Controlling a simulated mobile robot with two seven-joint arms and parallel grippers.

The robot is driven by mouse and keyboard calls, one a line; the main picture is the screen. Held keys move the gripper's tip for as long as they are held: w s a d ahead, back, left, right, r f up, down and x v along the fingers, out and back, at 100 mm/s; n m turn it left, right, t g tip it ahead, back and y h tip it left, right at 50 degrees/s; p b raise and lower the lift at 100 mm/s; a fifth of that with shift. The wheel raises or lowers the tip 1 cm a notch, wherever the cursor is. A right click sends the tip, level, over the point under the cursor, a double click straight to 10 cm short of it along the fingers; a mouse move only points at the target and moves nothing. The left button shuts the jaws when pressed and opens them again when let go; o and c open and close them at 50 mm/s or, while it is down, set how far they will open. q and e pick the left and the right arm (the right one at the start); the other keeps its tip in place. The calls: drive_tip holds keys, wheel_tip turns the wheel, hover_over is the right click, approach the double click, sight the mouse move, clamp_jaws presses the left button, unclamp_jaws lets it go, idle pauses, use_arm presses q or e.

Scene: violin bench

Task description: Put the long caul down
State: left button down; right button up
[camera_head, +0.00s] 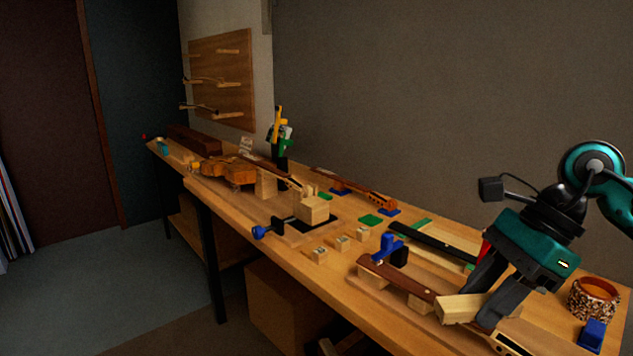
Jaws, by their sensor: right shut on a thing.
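My right gripper (478,306) reaches in from the right, above the near right part of the bench. It is shut on a pale wooden bar, which looks like the long caul (453,309). My left gripper is not in view.
A blue clamp (388,247) stands by the brown strip's left end. A black bar (432,242) lies behind it. A patterned ring-shaped roll (592,298) and a blue block (592,334) are at right. Small wooden blocks (342,243) and a violin (225,170) are farther left.

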wheel_tip(320, 180, down, 11)
drive_tip(key=s+a+n+g+h, duration=0.1)
drive_tip(key=n+g+h, duration=0.4)
drive_tip(key=n, duration=1.2)
drive_tip(key=shift+a+g+h, duration=0.3)
drive_tip(key=shift+a+h, duration=0.3)
drive_tip(key=shift+a, duration=0.1)
drive_tip(key=shift+f, duration=0.1)
